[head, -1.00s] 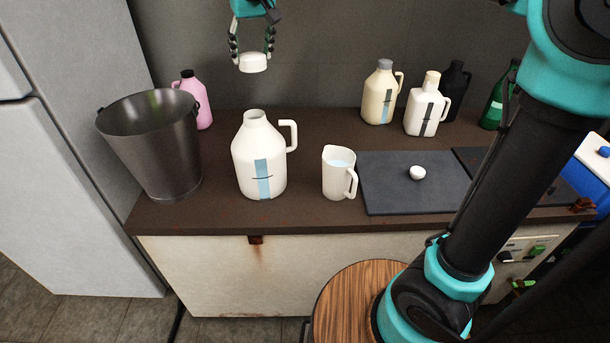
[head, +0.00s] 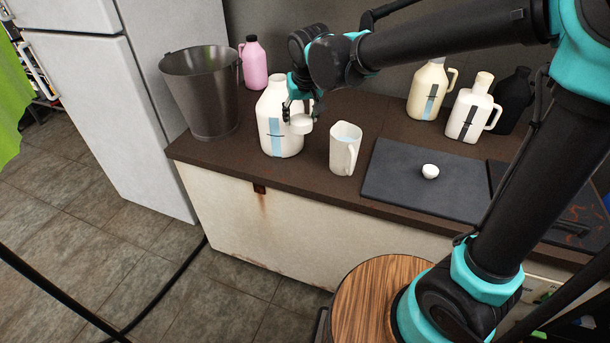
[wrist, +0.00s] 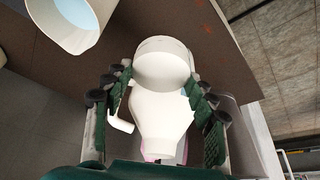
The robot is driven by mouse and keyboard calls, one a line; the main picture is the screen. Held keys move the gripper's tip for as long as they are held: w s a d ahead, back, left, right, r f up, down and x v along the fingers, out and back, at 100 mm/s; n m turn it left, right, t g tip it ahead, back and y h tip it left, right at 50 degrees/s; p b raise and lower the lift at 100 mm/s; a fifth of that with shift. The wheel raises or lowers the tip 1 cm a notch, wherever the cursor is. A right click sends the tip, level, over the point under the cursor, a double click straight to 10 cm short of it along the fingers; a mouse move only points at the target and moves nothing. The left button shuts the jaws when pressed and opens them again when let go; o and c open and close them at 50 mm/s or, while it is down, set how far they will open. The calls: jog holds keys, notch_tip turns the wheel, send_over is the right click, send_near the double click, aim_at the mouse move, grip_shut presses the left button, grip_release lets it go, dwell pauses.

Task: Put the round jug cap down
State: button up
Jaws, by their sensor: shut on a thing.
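My gripper (head: 300,108) is shut on the round white jug cap (head: 301,124) and holds it above the counter, in front of the white jug's right side in the head view. In the wrist view the cap (wrist: 163,62) sits between the two fingers, with the jug (wrist: 160,125) behind it. The white jug with a blue stripe (head: 283,140) stands upright and uncapped on the brown counter (head: 215,152). My arm and gripper hide its handle and part of its top in the head view. I cannot tell whether cap and jug touch.
A measuring cup (head: 343,150) with pale blue liquid stands just right of the cap. A dark mat (head: 400,185) bears a small white knob (head: 430,171). A metal bucket (head: 205,100) and pink bottle (head: 254,65) stand left; cream (head: 427,95) and white (head: 468,115) jugs stand behind right.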

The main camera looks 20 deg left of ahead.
aim_at(301, 171)
notch_tip(301, 171, down, 19)
jog(key=shift+f, duration=0.1)
dwell(0.4)
jog(key=o, duration=0.7)
jog(key=shift+o, duration=0.2)
jog(key=v, duration=1.2)
jog(key=shift+s, duration=0.1)
